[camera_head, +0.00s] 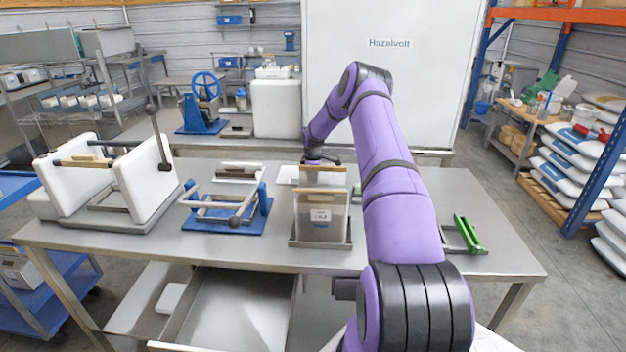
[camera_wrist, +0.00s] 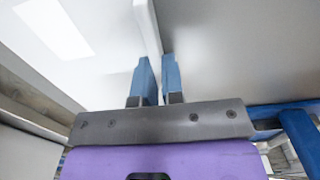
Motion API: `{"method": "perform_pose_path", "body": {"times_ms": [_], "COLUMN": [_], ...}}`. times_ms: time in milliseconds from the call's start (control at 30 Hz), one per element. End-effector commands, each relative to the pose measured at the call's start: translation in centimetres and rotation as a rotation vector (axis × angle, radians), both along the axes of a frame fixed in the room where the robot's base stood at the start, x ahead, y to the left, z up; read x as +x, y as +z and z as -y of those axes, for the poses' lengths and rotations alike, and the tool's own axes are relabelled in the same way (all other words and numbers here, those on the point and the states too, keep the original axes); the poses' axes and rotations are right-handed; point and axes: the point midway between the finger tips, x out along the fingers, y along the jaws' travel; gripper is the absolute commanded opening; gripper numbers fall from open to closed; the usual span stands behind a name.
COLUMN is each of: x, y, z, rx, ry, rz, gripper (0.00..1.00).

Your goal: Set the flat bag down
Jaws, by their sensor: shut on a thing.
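My gripper (camera_wrist: 154,80) shows its two blue fingers close together in the wrist view, shut on the thin upright edge of a pale flat thing (camera_wrist: 148,25), which I take for the flat bag. In the head view my gripper (camera_head: 320,160) is at the end of the purple arm, above the back of a grey upright container (camera_head: 321,227) with a label and wooden strips at its top. The fingertips are too small to make out there. Most of the bag is hidden in the head view, and I cannot tell whether its bottom touches anything.
The container stands on a dark tray (camera_head: 320,245) on the steel table (camera_head: 450,190). A blue-based frame (camera_head: 230,215) and white upright panels (camera_head: 145,180) stand to the left. A green-handled frame (camera_head: 468,234) lies right. An open drawer (camera_head: 235,310) is below. The table's right end is mostly clear.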

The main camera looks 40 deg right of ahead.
Motion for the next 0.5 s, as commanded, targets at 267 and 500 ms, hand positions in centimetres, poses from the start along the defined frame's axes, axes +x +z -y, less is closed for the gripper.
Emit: {"method": "perform_pose_path", "body": {"times_ms": [267, 500], "x": [-0.01, 0.00], "y": [-0.22, -0.05], "z": [-0.01, 0.00], "rx": [0.001, 0.000], "ry": [0.000, 0.000], "rz": [-0.001, 0.000], "gripper": [0.34, 0.34]}}
